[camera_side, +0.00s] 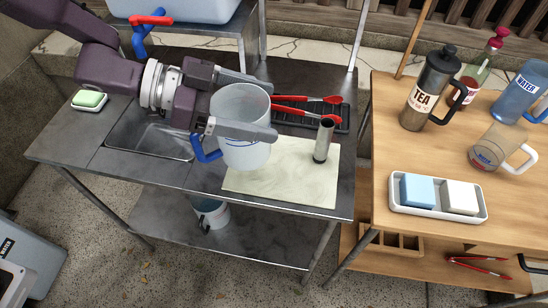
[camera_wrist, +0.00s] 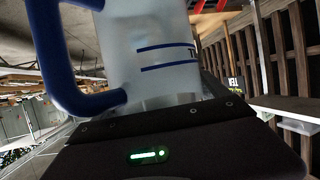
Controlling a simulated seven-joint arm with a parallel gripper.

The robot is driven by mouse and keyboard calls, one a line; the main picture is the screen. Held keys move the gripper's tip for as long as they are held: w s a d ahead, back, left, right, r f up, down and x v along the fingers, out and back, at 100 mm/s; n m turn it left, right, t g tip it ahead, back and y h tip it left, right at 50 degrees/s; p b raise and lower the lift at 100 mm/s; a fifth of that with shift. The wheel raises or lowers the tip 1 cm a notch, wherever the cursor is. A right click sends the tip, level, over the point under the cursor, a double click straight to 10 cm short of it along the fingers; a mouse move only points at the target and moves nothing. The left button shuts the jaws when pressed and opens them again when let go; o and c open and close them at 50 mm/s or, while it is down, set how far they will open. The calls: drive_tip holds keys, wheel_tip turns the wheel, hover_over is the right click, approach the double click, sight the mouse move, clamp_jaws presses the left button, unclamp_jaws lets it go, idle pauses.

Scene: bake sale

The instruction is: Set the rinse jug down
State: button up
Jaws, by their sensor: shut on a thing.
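The rinse jug (camera_side: 243,145) is a frosted, see-through jug with a blue handle (camera_side: 205,152). My gripper (camera_side: 275,108) is shut around its body, one finger on the far side and one across the near side. The jug looks upright, over the left part of a pale mat (camera_side: 290,180) on the metal table. I cannot tell whether its base touches the mat.
A grey cylinder (camera_side: 324,142) stands on the mat, right of the jug. Red tongs (camera_side: 310,113) lie on a black rack (camera_side: 338,118) behind. A sink basin (camera_side: 150,138) is at left. The mat's front right is clear. A wooden table (camera_side: 440,235) stands at right.

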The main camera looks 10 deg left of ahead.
wheel_tip(320, 180, down, 8)
drive_tip(key=shift+f, duration=0.2)
drive_tip(key=shift+f, duration=0.1)
drive_tip(key=o, duration=1.8)
drive_tip(key=v, duration=1.2)
